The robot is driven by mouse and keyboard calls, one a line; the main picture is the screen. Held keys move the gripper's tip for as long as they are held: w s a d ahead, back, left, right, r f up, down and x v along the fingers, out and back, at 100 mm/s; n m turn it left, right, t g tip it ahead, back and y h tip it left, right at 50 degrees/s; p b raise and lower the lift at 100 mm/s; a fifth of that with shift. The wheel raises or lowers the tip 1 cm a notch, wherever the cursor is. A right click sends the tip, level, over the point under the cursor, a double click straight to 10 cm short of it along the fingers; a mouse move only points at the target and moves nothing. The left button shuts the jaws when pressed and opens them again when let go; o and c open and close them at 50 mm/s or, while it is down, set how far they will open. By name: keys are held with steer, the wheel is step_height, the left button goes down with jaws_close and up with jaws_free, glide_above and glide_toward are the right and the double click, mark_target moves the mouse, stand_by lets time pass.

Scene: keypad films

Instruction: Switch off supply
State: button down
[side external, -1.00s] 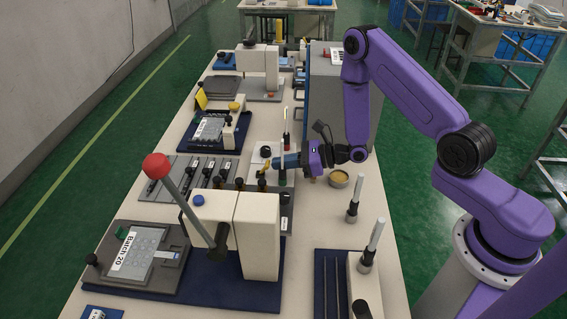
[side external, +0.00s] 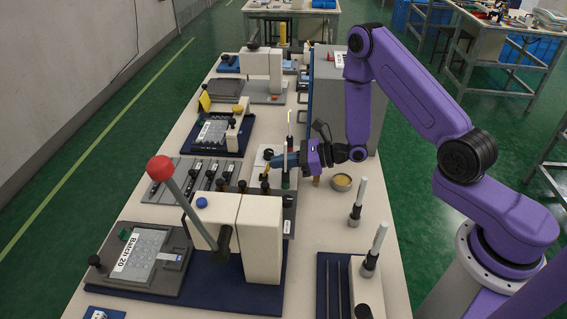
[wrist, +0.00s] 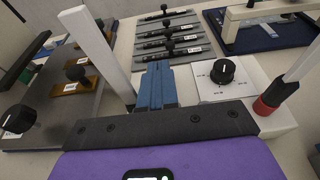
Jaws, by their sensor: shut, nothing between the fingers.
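A black rotary knob (wrist: 223,70) with a white pointer mark sits on a white panel (wrist: 203,93) with small labels too small to read. In the side view the knob (side external: 268,155) shows as a small dark spot on the pale box beside my gripper. My gripper (wrist: 157,82) has its blue fingers shut together with nothing between them. In the wrist view the fingers lie left of the knob, with a gap in the picture. In the side view my gripper (side external: 277,162) is low near the box; I cannot tell its exact height or whether it touches anything.
A probe with a red and black grip (wrist: 275,96) stands right of the knob. A pale post (wrist: 97,52) rises left of my fingers. Several dark sliders (wrist: 170,38) lie behind. A red-balled lever press (side external: 160,168) stands nearer the side camera, and a small bowl (side external: 342,182) stands right.

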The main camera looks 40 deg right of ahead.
steer(key=shift+w+a+r, duration=0.75)
steer(key=shift+w+a, duration=0.05)
steer(key=shift+w, duration=0.05)
steer(key=shift+r, duration=0.1)
stand_by(0.4)
steer(key=s+d+r, duration=0.4)
steer(key=r, duration=0.3)
steer(key=shift+s+d+r, duration=0.15)
steer(key=shift+s+d, duration=0.15)
steer(key=shift+s, duration=0.05)
